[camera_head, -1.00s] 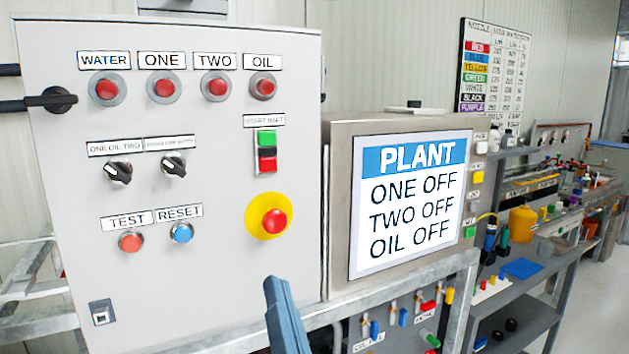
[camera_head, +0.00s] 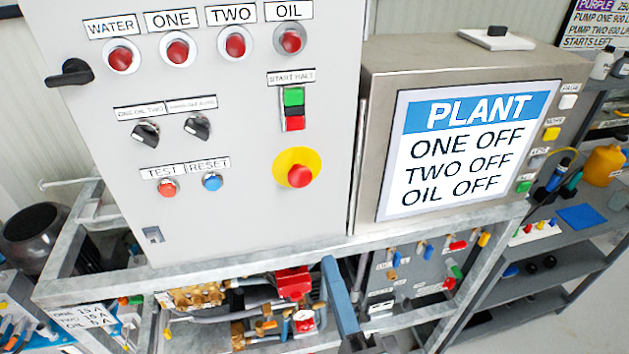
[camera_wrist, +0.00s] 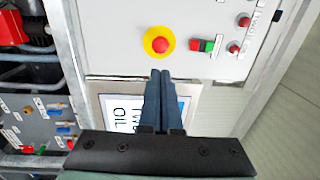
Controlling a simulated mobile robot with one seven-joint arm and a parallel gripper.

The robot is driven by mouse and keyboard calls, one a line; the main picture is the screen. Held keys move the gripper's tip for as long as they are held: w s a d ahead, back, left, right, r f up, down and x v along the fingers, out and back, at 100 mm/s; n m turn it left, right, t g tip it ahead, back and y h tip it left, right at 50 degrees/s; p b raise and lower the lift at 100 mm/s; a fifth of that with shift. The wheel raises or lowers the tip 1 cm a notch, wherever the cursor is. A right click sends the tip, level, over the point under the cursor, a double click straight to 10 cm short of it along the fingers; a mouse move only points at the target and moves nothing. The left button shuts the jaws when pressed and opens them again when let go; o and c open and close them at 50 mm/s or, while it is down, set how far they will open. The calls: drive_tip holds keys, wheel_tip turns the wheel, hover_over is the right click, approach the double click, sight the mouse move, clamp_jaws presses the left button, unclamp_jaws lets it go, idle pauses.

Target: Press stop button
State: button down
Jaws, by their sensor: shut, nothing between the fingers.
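The grey control panel (camera_head: 230,220) fills the left of the head view. On it a red mushroom button (camera_head: 299,176) sits on a yellow disc; it also shows in the wrist view (camera_wrist: 161,45). Above it, under a "START HALT" label, are a green button (camera_head: 293,96) and a red button (camera_head: 295,123). My gripper (camera_head: 330,264) is blue-grey and appears below and right of the mushroom button. In the wrist view its fingers (camera_wrist: 160,74) are together, with nothing between them, and their tips appear just below the mushroom button. I cannot tell the gap in depth.
A "PLANT" screen (camera_head: 470,145) stands right of the panel, showing one, two and oil off. A galvanised frame (camera_head: 190,265) runs under both, with pipes and valves (camera_head: 290,290) below. Shelves (camera_head: 560,240) stand at the far right.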

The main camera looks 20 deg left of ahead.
drive_tip(key=shift+a, duration=0.1)
drive_tip(key=p, duration=0.6)
approach(301, 182)
drive_tip(key=x, duration=0.5)
drive_tip(key=shift+w+a+r, duration=0.15)
drive_tip(key=shift+w+r, duration=0.05)
drive_tip(key=shift+w, duration=0.1)
drive_tip(key=shift+w+a+f, duration=0.1)
drive_tip(key=shift+w+a, duration=0.25)
drive_tip(key=shift+w, duration=0.1)
